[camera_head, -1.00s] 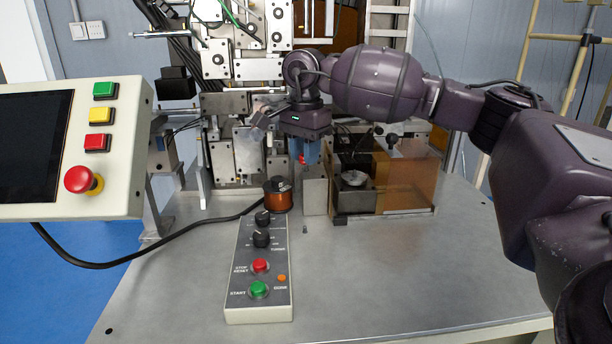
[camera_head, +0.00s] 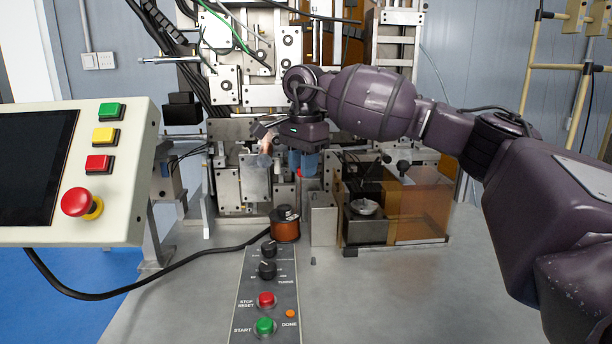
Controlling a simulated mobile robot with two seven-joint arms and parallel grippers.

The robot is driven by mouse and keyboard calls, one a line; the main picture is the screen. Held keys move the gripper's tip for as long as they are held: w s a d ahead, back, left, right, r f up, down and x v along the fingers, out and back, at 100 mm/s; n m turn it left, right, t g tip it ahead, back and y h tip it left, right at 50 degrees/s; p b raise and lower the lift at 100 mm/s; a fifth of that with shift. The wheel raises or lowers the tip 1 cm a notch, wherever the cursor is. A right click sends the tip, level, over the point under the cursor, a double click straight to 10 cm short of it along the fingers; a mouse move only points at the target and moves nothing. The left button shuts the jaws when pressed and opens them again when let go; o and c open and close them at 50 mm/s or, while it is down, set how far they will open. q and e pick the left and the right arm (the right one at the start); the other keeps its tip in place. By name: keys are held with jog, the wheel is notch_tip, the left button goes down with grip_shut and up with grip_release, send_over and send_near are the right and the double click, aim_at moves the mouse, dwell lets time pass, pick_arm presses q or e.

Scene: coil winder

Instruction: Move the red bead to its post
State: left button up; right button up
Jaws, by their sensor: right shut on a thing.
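My right gripper (camera_head: 303,163) reaches in from the right, with its blue fingers pointing down in front of the winding machine. It is shut on a small red bead (camera_head: 299,173), of which only a little shows between and below the fingers. The gripper is above and slightly right of the copper coil (camera_head: 285,228), and above the upright grey metal block (camera_head: 323,218). I cannot tell which part is the bead's post. My left gripper is not in view.
A control box (camera_head: 268,285) with knobs and buttons lies in front of the coil. A screen panel (camera_head: 140,160) stands at the left. An amber-walled station (camera_head: 420,210) is right of the block. The table (camera_head: 400,295) is clear at front right.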

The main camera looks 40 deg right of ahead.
jog(key=w+d+m, duration=0.1)
jog(key=d, duration=0.1)
jog(key=w+d+f+m, duration=0.1)
jog(key=w+d, duration=0.1)
jog(key=w+d+m+b, duration=0.1)
jog(key=m, duration=0.1)
jog(key=shift+w+d+f, duration=0.25)
jog(key=shift+d+f, duration=0.15)
jog(key=shift+s+d+m, duration=0.1)
jog(key=shift+d+m, duration=0.3)
jog(key=shift+f, duration=0.85)
notch_tip(320, 180, down, 2)
jog(key=shift+f+b, duration=0.15)
jog(key=shift+b, duration=0.4)
jog(key=shift+f, duration=0.45)
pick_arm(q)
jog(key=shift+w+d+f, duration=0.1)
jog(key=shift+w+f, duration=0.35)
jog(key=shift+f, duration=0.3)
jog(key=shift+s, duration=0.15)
pick_arm(e)
jog(key=shift+a+f, duration=0.1)
jog(key=shift+f, duration=0.05)
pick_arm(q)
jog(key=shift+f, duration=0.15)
pick_arm(e)
jog(key=shift+f, duration=0.9)
